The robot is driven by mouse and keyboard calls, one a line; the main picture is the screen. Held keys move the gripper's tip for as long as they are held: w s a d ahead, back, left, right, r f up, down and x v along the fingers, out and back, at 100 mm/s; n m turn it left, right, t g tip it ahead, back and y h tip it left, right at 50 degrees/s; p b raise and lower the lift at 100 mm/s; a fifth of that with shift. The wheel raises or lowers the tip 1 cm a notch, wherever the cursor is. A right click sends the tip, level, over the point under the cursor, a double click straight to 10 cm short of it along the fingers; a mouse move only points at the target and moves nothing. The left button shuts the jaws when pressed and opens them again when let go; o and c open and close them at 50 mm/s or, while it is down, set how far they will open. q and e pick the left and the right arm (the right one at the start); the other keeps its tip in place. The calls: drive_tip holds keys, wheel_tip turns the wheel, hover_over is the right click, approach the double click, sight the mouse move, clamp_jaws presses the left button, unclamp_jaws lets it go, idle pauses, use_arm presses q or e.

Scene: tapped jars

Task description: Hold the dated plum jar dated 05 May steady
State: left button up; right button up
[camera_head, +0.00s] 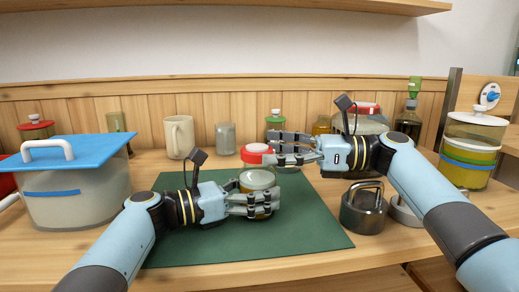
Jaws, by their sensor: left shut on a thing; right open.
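A glass jar (257,179) with a red lid (255,149) stands on the dark green mat (300,225) at the centre; no date on it is legible. My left gripper (270,203) is shut on the lower part of the jar body, its fingers covering that part. My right gripper (274,149) is open at lid height, with its fingertips at the right side of the red lid. I cannot tell whether they touch it.
A large pot with a blue lid (75,148) stands at left. A cream mug (179,137) and a grey cup (225,138) stand behind the mat. A dark metal weight with a handle (364,210) is right of the mat. A layered jar (468,150) stands far right. The front mat is clear.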

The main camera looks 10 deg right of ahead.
drive_tip(key=v, duration=0.8)
drive_tip(key=shift+d, duration=0.25)
drive_tip(key=shift+r, duration=0.1)
wheel_tip(320, 180, up, 4)
drive_tip(key=g+h, duration=0.1)
drive_tip(key=h, duration=0.3)
drive_tip(key=x, duration=1.1)
drive_tip(key=shift+a, duration=0.45)
